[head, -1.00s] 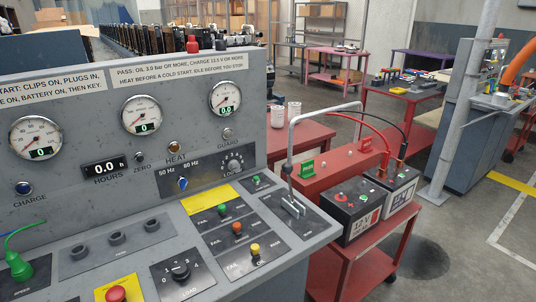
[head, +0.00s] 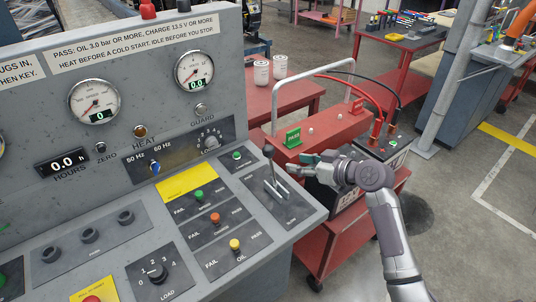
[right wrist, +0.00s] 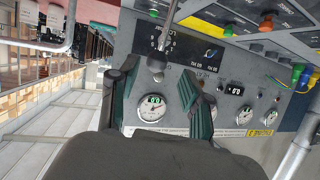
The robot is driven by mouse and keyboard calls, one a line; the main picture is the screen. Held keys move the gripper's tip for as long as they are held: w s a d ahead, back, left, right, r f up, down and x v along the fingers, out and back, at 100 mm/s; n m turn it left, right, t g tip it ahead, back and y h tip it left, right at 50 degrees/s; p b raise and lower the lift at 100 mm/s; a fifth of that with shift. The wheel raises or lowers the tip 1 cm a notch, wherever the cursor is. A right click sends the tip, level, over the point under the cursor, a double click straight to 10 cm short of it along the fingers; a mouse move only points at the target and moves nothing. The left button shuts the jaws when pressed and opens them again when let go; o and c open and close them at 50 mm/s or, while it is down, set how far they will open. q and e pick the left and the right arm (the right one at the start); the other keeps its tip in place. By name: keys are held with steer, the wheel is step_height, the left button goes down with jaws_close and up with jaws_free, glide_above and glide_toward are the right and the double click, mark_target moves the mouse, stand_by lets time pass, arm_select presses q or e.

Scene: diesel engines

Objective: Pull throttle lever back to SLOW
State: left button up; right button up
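The throttle lever (head: 274,178) is a thin metal lever with a dark round knob. It rises from a dark plate (head: 291,205) at the right end of the grey console and leans toward the back. My right gripper (head: 298,168) is just right of the knob, its fingers pointing left at it. In the right wrist view the lever's knob (right wrist: 156,62) shows between the tips of the two spread green-edged fingers of the right gripper (right wrist: 158,75). I see no contact. The SLOW marking cannot be read. My left gripper is not in view.
The grey console (head: 150,215) has switches and a load knob (head: 157,273) left of the lever. A red cart (head: 335,125) with a tall grey handle and batteries stands close behind and under my right arm. A red table (head: 300,100) is farther back.

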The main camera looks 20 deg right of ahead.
mark_target(270, 157)
steer(key=p+x, duration=0.2)
steer(key=x, duration=0.8)
steer(key=shift+a, duration=0.1)
steer(key=shift+p+x, duration=0.3)
steer(key=shift+x, duration=0.55)
steer(key=shift+f, duration=0.15)
jaws_close()
